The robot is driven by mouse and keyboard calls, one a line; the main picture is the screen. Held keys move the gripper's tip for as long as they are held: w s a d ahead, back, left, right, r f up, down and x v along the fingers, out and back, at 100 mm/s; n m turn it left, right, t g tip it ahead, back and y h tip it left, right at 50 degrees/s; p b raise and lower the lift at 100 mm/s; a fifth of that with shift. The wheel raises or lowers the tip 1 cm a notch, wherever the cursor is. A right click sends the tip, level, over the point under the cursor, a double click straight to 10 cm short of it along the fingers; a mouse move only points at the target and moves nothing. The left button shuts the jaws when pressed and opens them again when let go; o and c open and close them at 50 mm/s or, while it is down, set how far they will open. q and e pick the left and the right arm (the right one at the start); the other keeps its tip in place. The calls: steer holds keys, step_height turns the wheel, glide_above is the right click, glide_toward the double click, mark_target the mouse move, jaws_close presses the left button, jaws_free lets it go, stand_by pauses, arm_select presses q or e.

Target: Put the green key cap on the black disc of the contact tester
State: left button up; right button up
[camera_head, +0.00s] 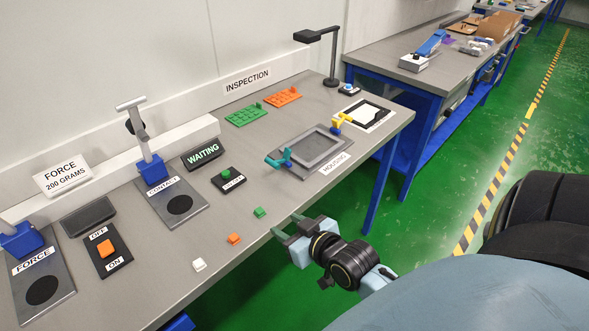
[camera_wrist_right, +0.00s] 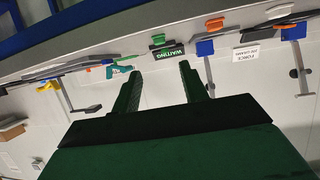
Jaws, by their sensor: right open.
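The small green key cap (camera_head: 260,212) sits on the bench near its front edge, right of the orange and white caps in the head view. The contact tester (camera_head: 165,189) is a grey plate labelled CONTACT with a blue-based upright post. Its black disc (camera_head: 180,205) lies bare on the plate. My right gripper (camera_head: 285,226) is open and empty, at the bench's front edge, right of and nearer than the green cap, not touching it. In the right wrist view its two dark fingers (camera_wrist_right: 160,70) stand apart with nothing between them. My left gripper is in neither view.
An orange cap (camera_head: 234,238) and a white cap (camera_head: 199,265) lie left of the green one. A black-based green button (camera_head: 227,179) and the WAITING sign (camera_head: 202,154) stand behind. The force tester (camera_head: 46,259) and orange switch (camera_head: 106,248) are left; the housing fixture (camera_head: 312,151) is right.

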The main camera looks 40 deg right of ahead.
steer(key=shift+v, duration=0.95)
